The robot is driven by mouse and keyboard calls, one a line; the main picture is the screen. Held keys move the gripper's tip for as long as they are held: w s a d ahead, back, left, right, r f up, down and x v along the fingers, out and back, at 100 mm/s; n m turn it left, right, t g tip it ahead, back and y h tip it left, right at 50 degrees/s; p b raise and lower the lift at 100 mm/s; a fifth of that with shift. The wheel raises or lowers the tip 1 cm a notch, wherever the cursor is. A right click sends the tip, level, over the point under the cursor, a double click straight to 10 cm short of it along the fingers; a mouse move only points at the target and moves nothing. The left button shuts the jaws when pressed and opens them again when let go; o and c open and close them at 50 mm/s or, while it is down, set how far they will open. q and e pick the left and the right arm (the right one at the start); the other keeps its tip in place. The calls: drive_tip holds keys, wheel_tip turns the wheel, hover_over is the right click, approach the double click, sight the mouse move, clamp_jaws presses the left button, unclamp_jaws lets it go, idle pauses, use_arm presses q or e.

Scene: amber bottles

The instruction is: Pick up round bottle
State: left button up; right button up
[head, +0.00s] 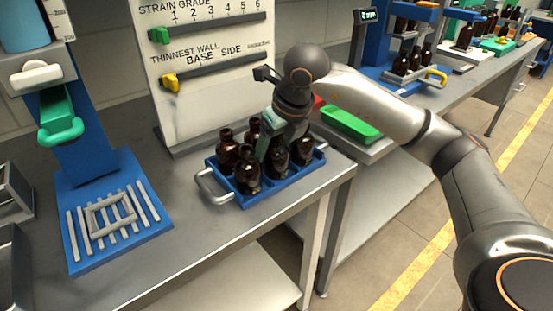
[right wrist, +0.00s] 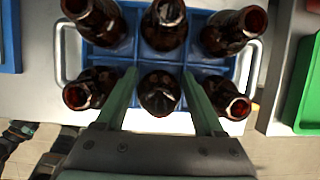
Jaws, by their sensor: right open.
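Several brown amber bottles stand in a blue crate (head: 278,189) with compartments on the bench. In the right wrist view, they stand in two rows of three in the crate (right wrist: 209,53). My right gripper (head: 268,148) points down over the crate from above. In the right wrist view, my right gripper (right wrist: 160,74) is open, with one green finger on each side of the near-row middle bottle (right wrist: 159,98). I cannot tell whether the fingers touch it, nor which bottle is the round one. The gripper partly hides the bottles in the head view. My left gripper is not in view.
A strain-grade board (head: 205,75) stands behind the crate. A blue stand with a slatted base (head: 118,215) is on the left. A green tray (head: 351,124) lies on the right-hand bench. Bare grey bench lies between the stand and the crate.

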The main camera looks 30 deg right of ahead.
drive_tip(key=shift+w+f, duration=0.1)
drive_tip(key=shift+f, duration=0.1)
drive_tip(key=c, duration=1)
drive_tip(key=shift+r, duration=0.1)
